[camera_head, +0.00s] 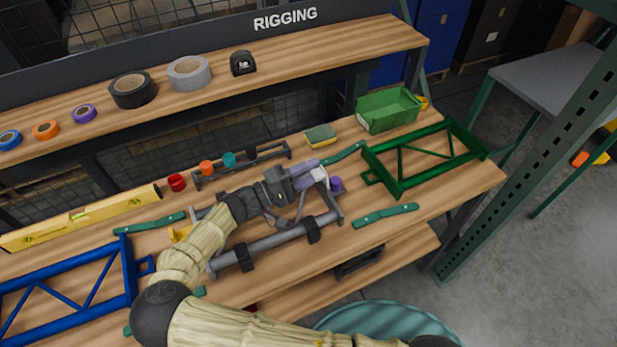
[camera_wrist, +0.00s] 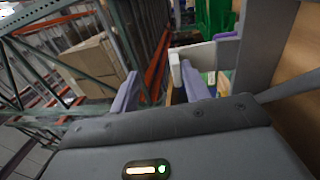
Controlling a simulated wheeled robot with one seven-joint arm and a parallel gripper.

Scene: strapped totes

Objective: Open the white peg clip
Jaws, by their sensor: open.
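The white peg clip (camera_wrist: 200,52) shows in the wrist view as a pale plate with a short upright end, close beside the right lavender finger. In the head view a small pale part of it (camera_head: 319,174) shows at my gripper's tip, mostly hidden by the fingers. My gripper (camera_wrist: 160,85) is open, its two lavender fingers apart, with the upright end of the clip between them and nearer the right finger. I cannot tell whether a finger touches it. In the head view my gripper (camera_head: 308,174) is over the right end of the grey frame (camera_head: 282,237).
A purple peg (camera_head: 336,184) stands just right of my gripper. Colored pegs (camera_head: 206,168) stand behind it. A green frame (camera_head: 425,155), green bin (camera_head: 388,110) and sponge (camera_head: 320,137) lie to the right and back. A blue frame (camera_head: 70,285) and yellow level (camera_head: 80,218) lie left.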

